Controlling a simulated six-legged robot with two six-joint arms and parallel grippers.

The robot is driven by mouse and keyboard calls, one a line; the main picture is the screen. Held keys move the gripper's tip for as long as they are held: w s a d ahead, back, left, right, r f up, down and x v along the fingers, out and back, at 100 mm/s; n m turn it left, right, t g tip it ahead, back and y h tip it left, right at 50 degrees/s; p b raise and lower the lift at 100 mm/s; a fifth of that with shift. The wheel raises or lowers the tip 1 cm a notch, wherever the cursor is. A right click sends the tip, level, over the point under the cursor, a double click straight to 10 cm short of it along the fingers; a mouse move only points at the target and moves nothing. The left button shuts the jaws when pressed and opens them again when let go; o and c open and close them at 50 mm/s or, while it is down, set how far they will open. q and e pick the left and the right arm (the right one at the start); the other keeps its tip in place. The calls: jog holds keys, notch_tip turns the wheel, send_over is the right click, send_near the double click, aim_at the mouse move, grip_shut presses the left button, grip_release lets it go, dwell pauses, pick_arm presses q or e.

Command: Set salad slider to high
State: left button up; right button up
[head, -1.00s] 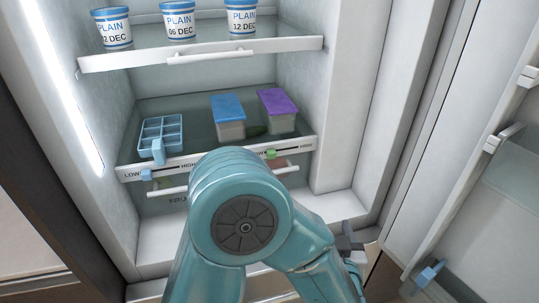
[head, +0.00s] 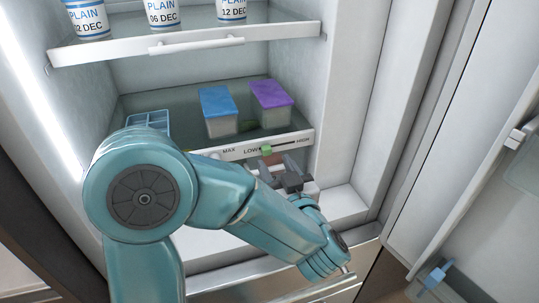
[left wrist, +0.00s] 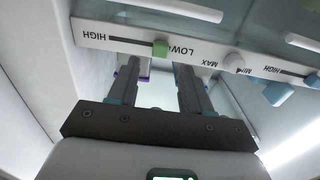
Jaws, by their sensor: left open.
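A green slider knob (head: 266,150) sits at the LOW end of its slot on the white shelf-front strip (head: 232,154). HIGH is at the slot's right end. In the left wrist view the picture is turned over, and the green knob (left wrist: 160,48) shows next to LOW, with HIGH to its left. My left gripper (head: 283,172) is open and empty, just below and in front of the strip near this knob. In the left wrist view its two fingers (left wrist: 156,76) are spread apart. A blue knob (left wrist: 277,93) shows farther along the strip. I cannot read which knob is salad.
A white dial (left wrist: 233,62) marked MAX lies between the sliders. Blue-lidded (head: 217,101) and purple-lidded (head: 270,94) boxes and a blue tray (head: 148,120) stand on the shelf. A shelf with several tubs is above. The open door (head: 480,170) is at the right.

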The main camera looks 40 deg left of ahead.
aim_at(268, 151)
pick_arm(q)
jog(key=shift+x, duration=2.35)
grip_shut()
jog(key=w+d, duration=0.1)
jog(key=w+p, duration=0.1)
jog(key=w, duration=0.1)
jog(key=w+d, duration=0.1)
jog(key=w, duration=0.1)
jog(key=shift+d+r, duration=0.1)
jog(key=shift+d, duration=0.2)
jog(key=shift+w+d+p, duration=0.2)
jog(key=shift+w+p, duration=0.1)
grip_release()
jog(key=shift+w, duration=0.15)
